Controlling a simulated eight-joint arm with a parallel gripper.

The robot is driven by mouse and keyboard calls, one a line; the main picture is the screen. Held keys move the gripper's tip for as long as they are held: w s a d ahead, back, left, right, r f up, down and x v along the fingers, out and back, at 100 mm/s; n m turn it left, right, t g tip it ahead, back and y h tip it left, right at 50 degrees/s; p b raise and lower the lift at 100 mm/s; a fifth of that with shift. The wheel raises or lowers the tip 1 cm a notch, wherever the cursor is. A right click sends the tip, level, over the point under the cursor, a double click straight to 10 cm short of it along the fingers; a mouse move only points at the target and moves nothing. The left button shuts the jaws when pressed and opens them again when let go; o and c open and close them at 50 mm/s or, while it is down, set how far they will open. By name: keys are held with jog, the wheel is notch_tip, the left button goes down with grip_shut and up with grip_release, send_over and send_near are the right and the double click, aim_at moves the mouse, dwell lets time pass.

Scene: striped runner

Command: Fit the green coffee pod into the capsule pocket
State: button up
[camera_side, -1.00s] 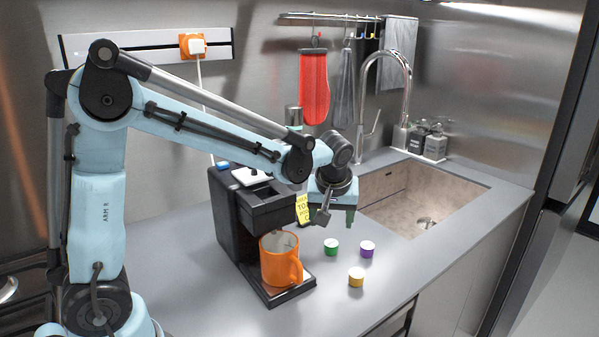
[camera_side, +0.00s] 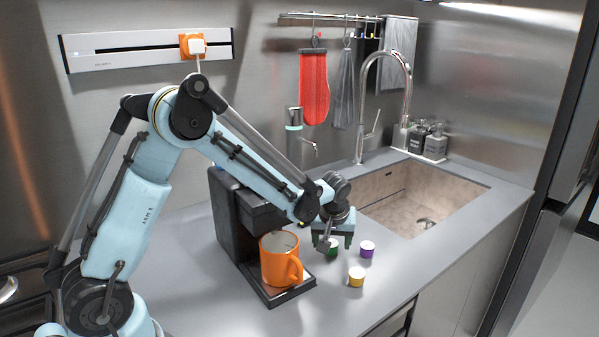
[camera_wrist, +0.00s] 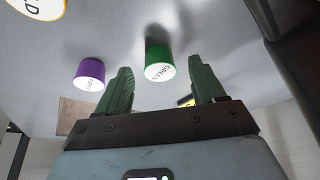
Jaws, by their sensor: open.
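The green coffee pod (camera_side: 333,251) stands on the grey counter, partly hidden behind my gripper in the side view. In the wrist view the green pod (camera_wrist: 159,64) lies between the lines of my two green fingers, a little beyond their tips. My gripper (camera_side: 333,243) is open and empty, pointing down just above the pod. The black coffee machine (camera_side: 228,220) stands to the left. My arm crosses in front of its top, so the capsule pocket is hidden now.
A purple pod (camera_side: 367,249) stands close to the right of the green pod, and a yellow pod (camera_side: 356,276) nearer the front. An orange mug (camera_side: 280,262) sits on the machine's drip tray. The sink (camera_side: 425,195) opens behind on the right.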

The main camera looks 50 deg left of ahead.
jog(key=shift+a+f, duration=0.1)
jog(key=shift+f, duration=0.15)
jog(key=c, duration=1.1)
jog(key=shift+c, duration=0.2)
jog(key=shift+r, duration=0.15)
